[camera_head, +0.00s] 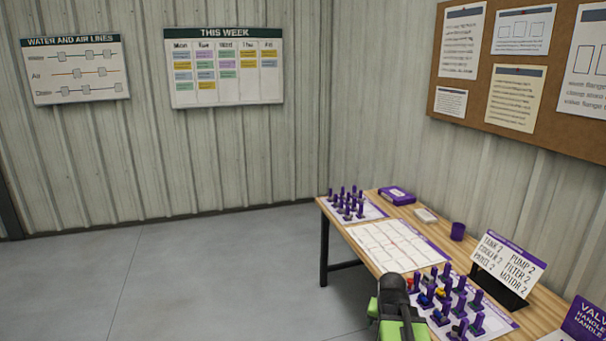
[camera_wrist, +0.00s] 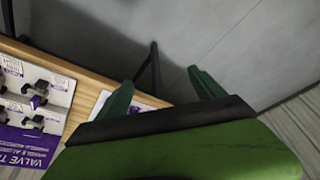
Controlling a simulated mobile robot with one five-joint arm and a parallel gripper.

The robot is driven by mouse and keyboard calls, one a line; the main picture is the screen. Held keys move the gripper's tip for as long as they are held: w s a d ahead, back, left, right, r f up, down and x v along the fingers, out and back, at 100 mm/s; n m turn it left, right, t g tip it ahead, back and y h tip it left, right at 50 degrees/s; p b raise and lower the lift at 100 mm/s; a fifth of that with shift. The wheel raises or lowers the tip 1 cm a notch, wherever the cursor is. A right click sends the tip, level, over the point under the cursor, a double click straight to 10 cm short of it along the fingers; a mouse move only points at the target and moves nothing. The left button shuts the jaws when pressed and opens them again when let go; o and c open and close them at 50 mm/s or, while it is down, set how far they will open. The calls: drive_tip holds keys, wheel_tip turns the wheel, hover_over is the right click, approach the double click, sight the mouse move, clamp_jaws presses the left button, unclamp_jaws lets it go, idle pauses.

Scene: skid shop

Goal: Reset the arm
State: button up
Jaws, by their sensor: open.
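My gripper (camera_wrist: 162,88) shows in the wrist view with its two dark green fingers spread apart and nothing between them. The fingers reach past the wooden table edge, over the grey floor. In the head view, green and black parts of my arm show at the bottom, in front of the table's near side. The fingertips cannot be made out there.
A wooden table (camera_head: 372,193) along the right wall bears a white grid sheet (camera_head: 392,243), several purple-handled pieces, a purple cup (camera_head: 457,231) and a sign (camera_head: 508,262). Floor (camera_head: 200,270) left of the table is clear.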

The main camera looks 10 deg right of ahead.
drive_tip(key=w+a+f+n+y+b, duration=0.1)
drive_tip(key=a+n, duration=0.2)
drive_tip(key=a, duration=0.8)
drive_tip(key=w+a+f+n+y, duration=0.1)
drive_tip(key=a+f+n, duration=0.1)
drive_tip(key=a, duration=0.9)
drive_tip(key=s+a+n+g, duration=0.2)
drive_tip(key=s+a, duration=0.1)
drive_tip(key=s, duration=0.2)
drive_tip(key=shift+a+n+g, duration=0.35)
drive_tip(key=shift+n+g, duration=0.05)
drive_tip(key=shift+r, duration=0.1)
drive_tip(key=shift+c, duration=0.2)
